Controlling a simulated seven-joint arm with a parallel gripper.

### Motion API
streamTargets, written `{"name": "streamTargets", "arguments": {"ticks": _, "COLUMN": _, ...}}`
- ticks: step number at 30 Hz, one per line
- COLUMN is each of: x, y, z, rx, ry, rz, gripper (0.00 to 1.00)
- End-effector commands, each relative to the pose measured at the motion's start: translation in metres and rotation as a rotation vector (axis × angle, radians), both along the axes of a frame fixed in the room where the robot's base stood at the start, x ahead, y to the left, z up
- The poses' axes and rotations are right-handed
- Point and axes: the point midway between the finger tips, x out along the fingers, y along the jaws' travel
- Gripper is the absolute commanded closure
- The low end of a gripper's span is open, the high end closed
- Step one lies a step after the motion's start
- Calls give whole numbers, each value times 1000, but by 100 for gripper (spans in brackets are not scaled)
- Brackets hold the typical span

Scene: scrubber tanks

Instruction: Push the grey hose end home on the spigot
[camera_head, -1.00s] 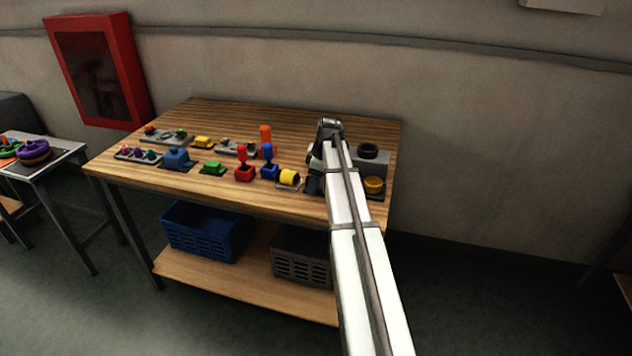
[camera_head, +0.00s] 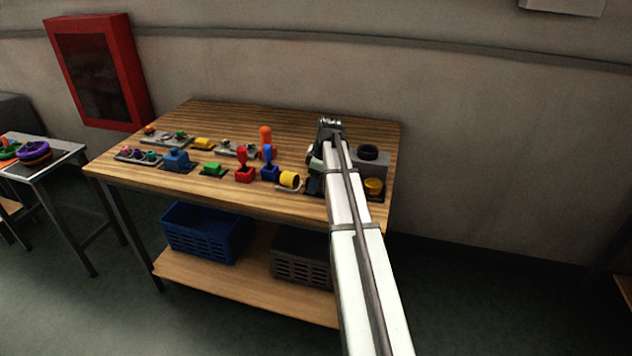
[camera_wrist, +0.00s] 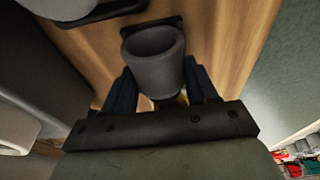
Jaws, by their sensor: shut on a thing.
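In the wrist view my gripper (camera_wrist: 160,66) is shut on a grey, cup-like cylinder, the grey hose end (camera_wrist: 153,45), with one blue finger on each side. Its round rim faces the camera. A dark plate (camera_wrist: 158,20) shows just beyond it on the wooden top. The spigot cannot be made out, and I cannot tell whether the hose end touches it. A bit of yellow (camera_wrist: 183,97) shows below the hose end. In the head view my arm hides the hose end and most of the gripper at the table's right end.
On the wooden table (camera_head: 225,115), a grey block with a black ring (camera_head: 368,152) and a yellow cup (camera_head: 374,186) stand close right of my arm. The back middle is clear.

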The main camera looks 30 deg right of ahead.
Motion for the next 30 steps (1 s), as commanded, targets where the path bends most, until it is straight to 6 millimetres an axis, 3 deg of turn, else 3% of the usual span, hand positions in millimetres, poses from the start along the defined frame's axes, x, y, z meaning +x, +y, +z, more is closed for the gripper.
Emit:
{"name": "streamTargets", "arguments": {"ticks": 14, "x": 0, "y": 0, "z": 2, "rx": 0, "ry": 0, "rz": 0, "gripper": 84}}
{"name": "streamTargets", "arguments": {"ticks": 30, "x": 0, "y": 0, "z": 27, "rx": -1, "ry": -1, "rz": 0, "gripper": 84}}
